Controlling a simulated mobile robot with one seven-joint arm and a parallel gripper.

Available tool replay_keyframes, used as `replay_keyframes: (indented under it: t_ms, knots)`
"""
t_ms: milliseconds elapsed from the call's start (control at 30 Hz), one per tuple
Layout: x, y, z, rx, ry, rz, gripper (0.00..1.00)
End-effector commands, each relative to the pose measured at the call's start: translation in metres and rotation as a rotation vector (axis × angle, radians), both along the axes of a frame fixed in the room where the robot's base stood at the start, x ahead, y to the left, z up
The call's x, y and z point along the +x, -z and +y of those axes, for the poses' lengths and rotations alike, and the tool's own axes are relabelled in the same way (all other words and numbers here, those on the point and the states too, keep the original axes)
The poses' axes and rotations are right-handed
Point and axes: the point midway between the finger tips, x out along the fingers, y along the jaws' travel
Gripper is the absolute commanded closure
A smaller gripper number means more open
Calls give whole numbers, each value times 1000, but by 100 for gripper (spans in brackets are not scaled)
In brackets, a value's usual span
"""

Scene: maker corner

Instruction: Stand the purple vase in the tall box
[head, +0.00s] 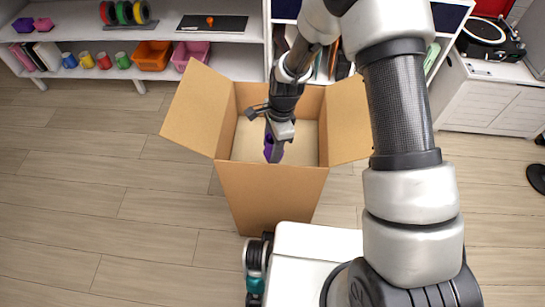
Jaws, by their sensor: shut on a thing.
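The tall box (272,198) is brown cardboard and stands open on the floor in the middle of the head view, its side flaps spread outward. My gripper (275,140) points down into the box opening and is shut on the purple vase (272,152). Only part of the vase shows below the gripper, inside the box's outline. Its lower end is hidden behind the box's front wall, so I cannot tell whether it touches the bottom.
A white shelf (215,25) stands behind, holding an orange bin (152,56), a pink bin (190,54), several mugs and filament spools. A white cabinet (490,100) with a record player (487,38) stands at right. The wooden floor (110,170) left of the box is clear.

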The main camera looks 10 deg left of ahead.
Motion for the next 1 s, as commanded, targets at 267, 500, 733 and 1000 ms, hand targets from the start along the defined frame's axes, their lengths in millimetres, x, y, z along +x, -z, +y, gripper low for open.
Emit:
replay_keyframes:
  t_ms: [267, 500, 733, 1000]
  knots:
    - [0, 27, -1, 0, -1, 1, 76]
    - [0, 52, 0, -1, -1, -1, 76]
    - [0, 52, 0, -1, -1, -1, 76]
    - [0, 54, 0, -1, -1, -1, 35]
